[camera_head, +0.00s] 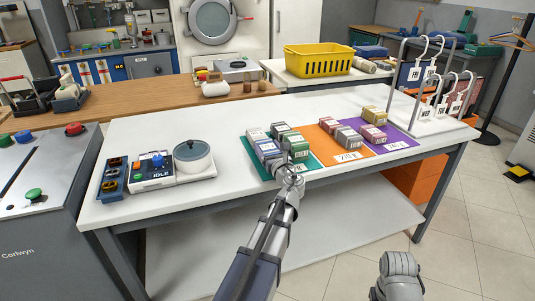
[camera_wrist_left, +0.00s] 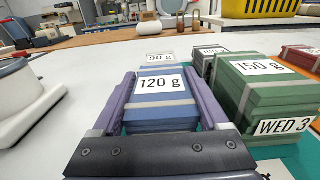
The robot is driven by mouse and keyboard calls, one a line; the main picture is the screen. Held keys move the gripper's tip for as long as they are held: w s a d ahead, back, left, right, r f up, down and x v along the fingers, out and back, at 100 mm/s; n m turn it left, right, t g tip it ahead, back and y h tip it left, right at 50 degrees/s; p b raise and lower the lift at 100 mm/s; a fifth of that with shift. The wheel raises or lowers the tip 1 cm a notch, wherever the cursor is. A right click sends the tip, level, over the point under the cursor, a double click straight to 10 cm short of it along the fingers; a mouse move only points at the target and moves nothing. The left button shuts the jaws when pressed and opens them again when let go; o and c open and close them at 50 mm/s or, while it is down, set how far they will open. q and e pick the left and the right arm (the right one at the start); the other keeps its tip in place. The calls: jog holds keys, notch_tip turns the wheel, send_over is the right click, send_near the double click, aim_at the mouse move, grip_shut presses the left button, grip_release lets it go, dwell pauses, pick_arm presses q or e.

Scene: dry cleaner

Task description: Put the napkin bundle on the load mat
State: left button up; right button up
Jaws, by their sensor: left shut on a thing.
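My left gripper (camera_head: 288,172) is at the front edge of the teal mat (camera_head: 308,164). In the left wrist view, the left gripper (camera_wrist_left: 155,103) is shut on a blue bundle (camera_wrist_left: 160,83) labelled "120 g", a finger on each side. A green bundle (camera_wrist_left: 255,82) labelled "150 g" and "WED 3" stands close to its right. An orange mat (camera_head: 325,139) and a purple mat (camera_head: 400,150) lie to the right, both bearing bundles. I cannot tell which is the load mat.
A yellow basket (camera_head: 318,61) is behind.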

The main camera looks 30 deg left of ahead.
pick_arm(q)
jog(key=shift+r, duration=0.1)
jog(key=shift+f, duration=0.25)
jog(key=o, duration=1.3)
jog(key=shift+r, duration=0.1)
jog(key=shift+o, duration=0.2)
jog(key=shift+r, duration=0.1)
jog(key=v, duration=1.2)
jog(key=shift+s, duration=0.1)
